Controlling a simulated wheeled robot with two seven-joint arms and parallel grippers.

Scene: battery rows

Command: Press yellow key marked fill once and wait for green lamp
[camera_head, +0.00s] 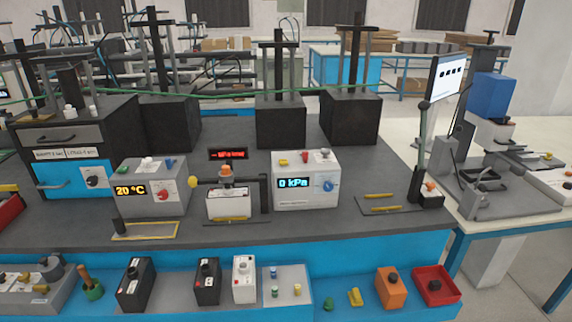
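A white box (306,185) stands on the dark bench top, with a display (293,183) that reads "0 kPa" and a blue knob (329,186) on its front. On its top are a small yellow key (283,162), a red piece (305,157) and a pale grey round piece (324,155). Any marking on the yellow key is too small to read. I cannot make out a lit green lamp on this box. Neither of my grippers is in view.
A grey box (150,186) reading "20 °C" stands to the left. A small white unit (228,203) with an orange-topped part stands between the boxes. A red-lettered display (228,154) is behind it. Batteries, an orange block (391,290) and a red tray (449,286) line the front shelf.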

